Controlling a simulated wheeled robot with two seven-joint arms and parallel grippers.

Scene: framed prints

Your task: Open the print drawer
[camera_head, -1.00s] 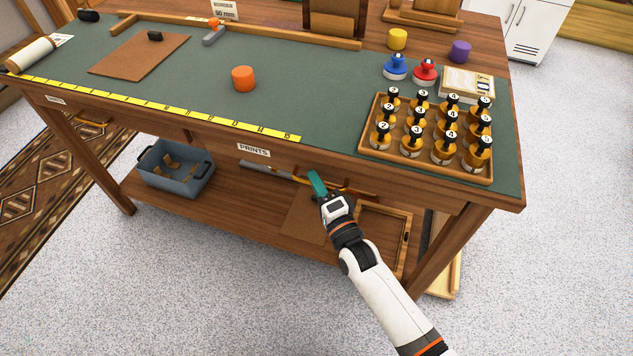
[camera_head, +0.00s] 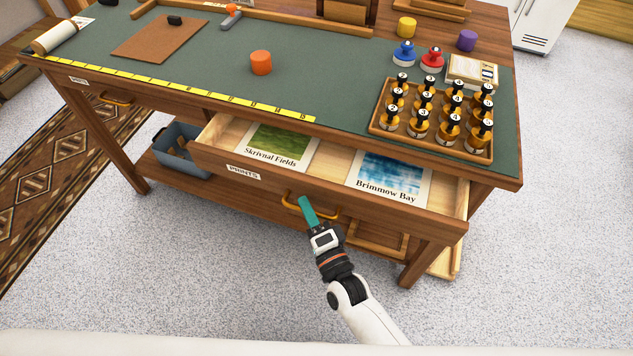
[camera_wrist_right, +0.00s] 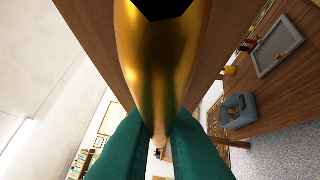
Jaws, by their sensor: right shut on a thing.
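The print drawer (camera_head: 330,185) stands pulled out from the front of the wooden table, with a "PRINTS" label (camera_head: 243,173) on its face. Inside lie two prints: a green one marked "Skrivnal Fields" (camera_head: 277,145) and a blue one marked "Brimmow Bay" (camera_head: 390,177). My right gripper (camera_head: 306,207) is at the drawer front, its teal fingers shut on the brass drawer handle (camera_head: 325,214). In the right wrist view the handle (camera_wrist_right: 153,60) fills the middle, between the two teal fingers (camera_wrist_right: 158,140). My left gripper is not in view.
The green table top (camera_head: 330,80) holds a tray of several numbered bottles (camera_head: 377,126), an orange cylinder (camera_head: 260,62), a yellow ruler (camera_head: 180,93) and blue and red stamps. A grey-blue bin (camera_head: 175,150) sits on the lower shelf. The floor before the table is clear.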

